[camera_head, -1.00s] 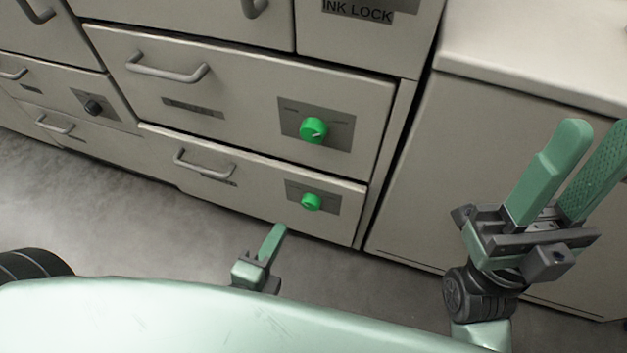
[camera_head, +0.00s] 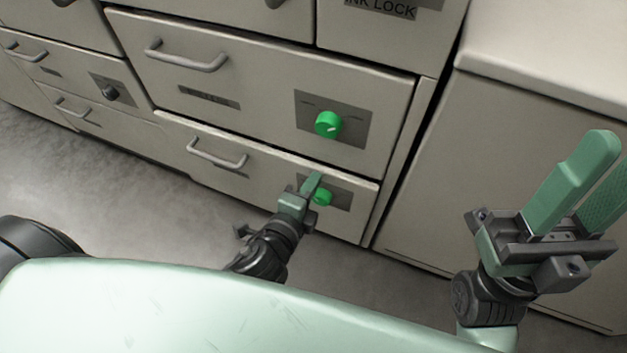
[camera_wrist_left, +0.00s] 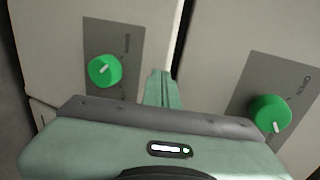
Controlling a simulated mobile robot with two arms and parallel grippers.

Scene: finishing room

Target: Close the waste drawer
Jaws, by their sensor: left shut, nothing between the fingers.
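No label reading waste is legible, so I cannot tell which drawer it is. The lower drawer (camera_head: 215,178) has a bar handle (camera_head: 217,154) and a green knob (camera_head: 322,197). The upper drawer (camera_head: 260,75) above it has a bar handle (camera_head: 186,58) and a larger green knob (camera_head: 328,124). Both look nearly flush. My left gripper (camera_head: 314,182) is shut and empty, in front of the lower drawer's knob plate; contact is unclear. Its fingers show in the left wrist view (camera_wrist_left: 161,88), between two green knobs. My right gripper (camera_head: 598,185) is open and empty at the right.
More drawers (camera_head: 50,70) stand at the left, one with a black knob (camera_head: 110,93). A light cabinet (camera_head: 500,130) stands at the right behind my right gripper. An ink lock drawer (camera_head: 390,40) is at the top. Grey floor (camera_head: 120,190) lies clear at the left.

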